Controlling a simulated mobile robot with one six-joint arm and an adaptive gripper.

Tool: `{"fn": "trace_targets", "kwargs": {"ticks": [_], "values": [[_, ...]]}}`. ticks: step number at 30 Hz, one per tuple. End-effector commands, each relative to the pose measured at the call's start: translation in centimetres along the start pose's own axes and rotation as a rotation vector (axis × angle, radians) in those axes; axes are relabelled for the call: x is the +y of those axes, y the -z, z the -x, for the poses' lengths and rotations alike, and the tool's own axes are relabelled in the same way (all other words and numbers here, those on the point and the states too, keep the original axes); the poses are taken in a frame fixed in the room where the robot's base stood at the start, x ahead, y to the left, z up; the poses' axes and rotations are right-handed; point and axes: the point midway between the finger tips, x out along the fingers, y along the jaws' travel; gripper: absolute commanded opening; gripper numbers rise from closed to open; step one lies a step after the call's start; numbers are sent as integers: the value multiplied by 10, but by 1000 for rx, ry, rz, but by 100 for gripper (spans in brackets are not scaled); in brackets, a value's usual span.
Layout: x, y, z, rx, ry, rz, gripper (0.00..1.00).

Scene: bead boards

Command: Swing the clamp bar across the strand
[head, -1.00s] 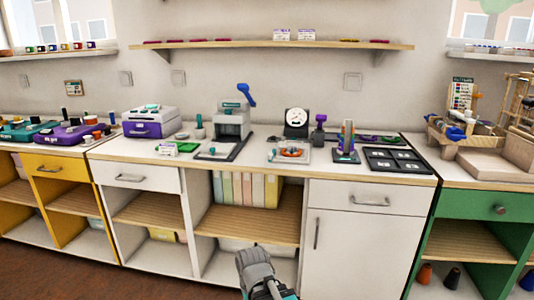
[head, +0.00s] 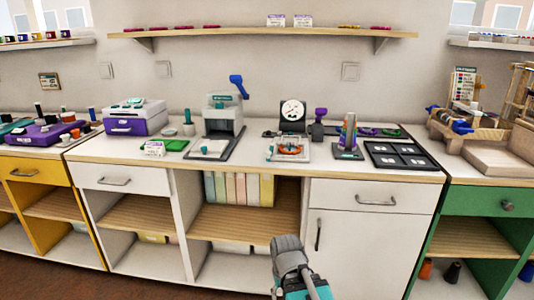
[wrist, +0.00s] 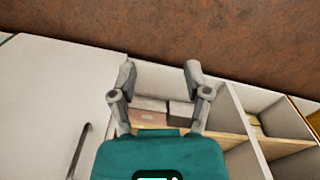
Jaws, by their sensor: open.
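A small white board (head: 288,150) stands near the middle of the worktop, with an orange-red strand on it and small teal parts at its edge. At this size I cannot tell which part is the clamp bar or how it lies. My gripper (wrist: 159,73) is open and empty in the wrist view, its two grey fingers apart, pointing toward the cabinet's open shelves and the floor.
A press with a blue lever (head: 222,115) stands left of the board, a white dial gauge (head: 293,112) behind it. A cone of coloured rings (head: 348,135) and a black tray (head: 403,147) are to the right. The worktop's front edge (head: 260,168) lies between my arm and the board.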

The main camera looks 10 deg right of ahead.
Motion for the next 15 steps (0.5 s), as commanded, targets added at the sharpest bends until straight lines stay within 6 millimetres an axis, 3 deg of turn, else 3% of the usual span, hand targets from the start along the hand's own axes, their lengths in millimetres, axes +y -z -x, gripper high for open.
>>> {"fn": "trace_targets", "kwargs": {"ticks": [8, 15], "values": [[0, 2, 2, 0, -9, 13, 62], [13, 20, 16, -2, -121, 148, 62]]}}
